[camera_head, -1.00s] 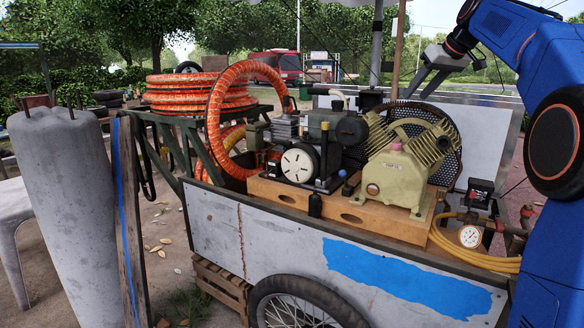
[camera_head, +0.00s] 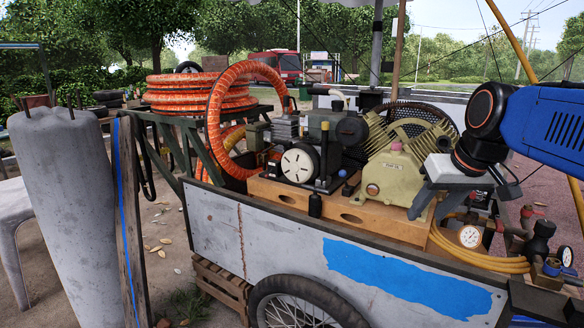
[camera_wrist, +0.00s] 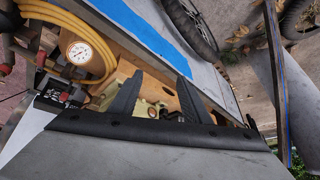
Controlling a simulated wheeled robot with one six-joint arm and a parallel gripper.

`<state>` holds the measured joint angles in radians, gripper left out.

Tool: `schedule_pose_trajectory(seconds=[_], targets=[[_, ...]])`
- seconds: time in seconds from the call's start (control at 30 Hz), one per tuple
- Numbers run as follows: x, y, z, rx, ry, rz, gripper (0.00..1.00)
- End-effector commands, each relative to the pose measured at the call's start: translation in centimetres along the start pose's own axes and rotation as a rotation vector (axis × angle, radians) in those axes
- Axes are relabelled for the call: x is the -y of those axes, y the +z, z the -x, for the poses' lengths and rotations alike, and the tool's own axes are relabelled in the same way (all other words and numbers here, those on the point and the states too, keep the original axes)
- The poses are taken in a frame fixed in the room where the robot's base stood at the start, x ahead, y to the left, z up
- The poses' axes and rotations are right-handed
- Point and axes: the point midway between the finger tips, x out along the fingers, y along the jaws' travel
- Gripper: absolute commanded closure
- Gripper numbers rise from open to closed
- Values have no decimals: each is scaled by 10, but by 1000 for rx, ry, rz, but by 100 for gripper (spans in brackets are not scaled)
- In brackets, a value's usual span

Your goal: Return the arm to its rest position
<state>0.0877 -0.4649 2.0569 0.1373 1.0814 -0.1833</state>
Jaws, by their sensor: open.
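My arm (camera_head: 555,125), blue with a dark wrist, reaches in from the right edge in the head view. My gripper (camera_head: 426,208) hangs in front of the right end of the beige compressor (camera_head: 395,172), its grey fingers pointing down and left. In the wrist view its two dark fingers (camera_wrist: 158,84) stand apart with nothing held between them. Part of the compressor and the wooden base shows between and behind them. Whether the fingers touch the cart or compressor cannot be told.
The cart (camera_head: 270,240) fills the middle. A pressure gauge (camera_head: 469,236), yellow hose (camera_head: 480,260) and valve fittings (camera_head: 540,240) lie below my wrist. Orange hose coils (camera_head: 200,92) are at the left, beside a concrete post (camera_head: 65,200). Open air lies above the compressor.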

Motion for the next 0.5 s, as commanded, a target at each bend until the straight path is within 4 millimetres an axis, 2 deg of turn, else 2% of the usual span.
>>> schedule_pose_trajectory(seconds=[0.03, 0.3, 0.4, 0.5], targets=[[3, 27, -6, 8, 7, -2, 57], [8, 152, -50, 47, 50, -27, 57], [8, 188, -65, 56, 64, -31, 57], [7, 213, -76, 62, 72, -37, 57]])
